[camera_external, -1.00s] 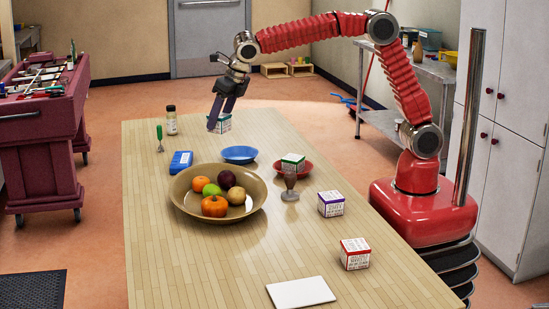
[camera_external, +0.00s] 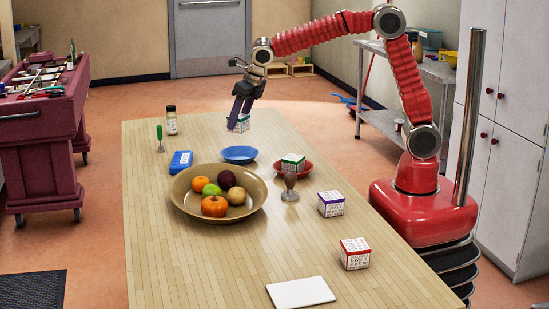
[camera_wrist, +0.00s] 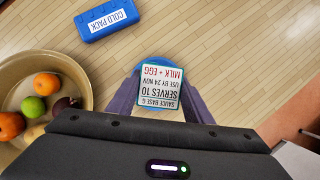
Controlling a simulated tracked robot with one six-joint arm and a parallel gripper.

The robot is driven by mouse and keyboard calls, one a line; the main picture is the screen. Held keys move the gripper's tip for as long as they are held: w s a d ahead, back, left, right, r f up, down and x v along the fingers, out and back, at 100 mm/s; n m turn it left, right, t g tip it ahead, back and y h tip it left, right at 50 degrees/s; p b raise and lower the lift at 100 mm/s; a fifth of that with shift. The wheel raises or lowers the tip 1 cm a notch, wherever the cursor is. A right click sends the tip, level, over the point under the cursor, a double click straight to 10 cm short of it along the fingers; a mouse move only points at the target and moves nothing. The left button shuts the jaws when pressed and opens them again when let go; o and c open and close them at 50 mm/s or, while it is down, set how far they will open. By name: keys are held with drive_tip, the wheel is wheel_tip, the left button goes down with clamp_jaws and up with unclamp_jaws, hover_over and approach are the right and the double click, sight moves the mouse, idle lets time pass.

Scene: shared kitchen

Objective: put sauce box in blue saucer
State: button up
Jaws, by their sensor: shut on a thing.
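The sauce box (camera_external: 242,125) is a small white carton with a blue-green edge, at the far end of the table. My gripper (camera_external: 238,122) points down and is shut on it. In the wrist view the sauce box (camera_wrist: 160,86) sits between my two fingers (camera_wrist: 160,101), its printed top facing the camera and reading "sauce base". The blue saucer (camera_external: 239,154) lies empty on the table, nearer the camera than the box and apart from it in the external view.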

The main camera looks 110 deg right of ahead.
sight(246, 127)
drive_tip(key=shift+f, duration=0.1)
drive_tip(key=shift+f, duration=2.4)
drive_tip(key=shift+f, duration=2.5)
drive_tip(key=shift+f, duration=0.1)
drive_tip(key=o, duration=1)
drive_tip(key=v, duration=1.2)
